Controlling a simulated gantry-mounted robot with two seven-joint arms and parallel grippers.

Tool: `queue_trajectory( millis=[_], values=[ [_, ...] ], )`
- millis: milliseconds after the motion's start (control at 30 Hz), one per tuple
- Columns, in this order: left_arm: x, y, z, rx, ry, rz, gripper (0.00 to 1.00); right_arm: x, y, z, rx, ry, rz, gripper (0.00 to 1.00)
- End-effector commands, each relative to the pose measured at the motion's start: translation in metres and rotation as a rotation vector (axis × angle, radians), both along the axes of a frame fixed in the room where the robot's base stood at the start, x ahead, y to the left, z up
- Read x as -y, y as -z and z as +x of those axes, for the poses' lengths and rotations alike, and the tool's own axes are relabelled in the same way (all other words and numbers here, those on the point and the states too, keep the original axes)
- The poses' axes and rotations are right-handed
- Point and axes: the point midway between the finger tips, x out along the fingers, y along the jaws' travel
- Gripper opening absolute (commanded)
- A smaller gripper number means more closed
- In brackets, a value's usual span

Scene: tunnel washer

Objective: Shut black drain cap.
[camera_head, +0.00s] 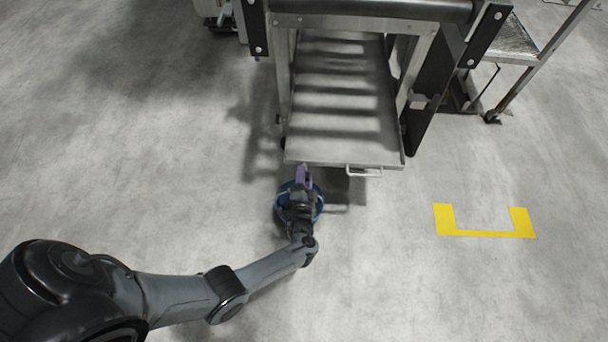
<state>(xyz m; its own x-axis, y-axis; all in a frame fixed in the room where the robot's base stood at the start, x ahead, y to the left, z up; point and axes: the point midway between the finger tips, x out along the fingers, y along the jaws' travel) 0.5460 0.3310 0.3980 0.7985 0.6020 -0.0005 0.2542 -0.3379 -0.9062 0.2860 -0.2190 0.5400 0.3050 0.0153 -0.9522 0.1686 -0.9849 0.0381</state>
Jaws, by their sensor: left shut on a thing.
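My left gripper (304,177) reaches up to the front edge of a metal tray (345,162), near its left corner. Purple parts show at its tip. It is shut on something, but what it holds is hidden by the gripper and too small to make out. I cannot pick out the black drain cap. A round blue thing (281,211), perhaps a bucket, shows below and around the gripper. My right gripper is not in view.
The tray hangs in a metal frame (281,90) with a small handle (364,171) at its front. A wheeled cart (512,42) stands at the upper right. A yellow floor marking (485,233) lies to the right.

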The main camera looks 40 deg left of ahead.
Motion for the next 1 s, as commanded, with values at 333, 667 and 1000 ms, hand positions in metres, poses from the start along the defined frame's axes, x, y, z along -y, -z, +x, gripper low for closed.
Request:
queue_trajectory(
  millis=[333,667,1000],
  values=[
    [0.0007,-0.0013,0.0021,-0.165,0.002,0.226,0.15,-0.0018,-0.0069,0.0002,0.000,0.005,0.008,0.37],
    [0.0009,0.0002,0.0017,-0.252,0.002,0.339,0.15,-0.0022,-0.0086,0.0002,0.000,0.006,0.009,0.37],
    [0.0010,0.0011,0.0014,-0.271,0.002,0.363,0.15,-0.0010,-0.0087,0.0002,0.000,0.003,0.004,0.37]
  ],
)
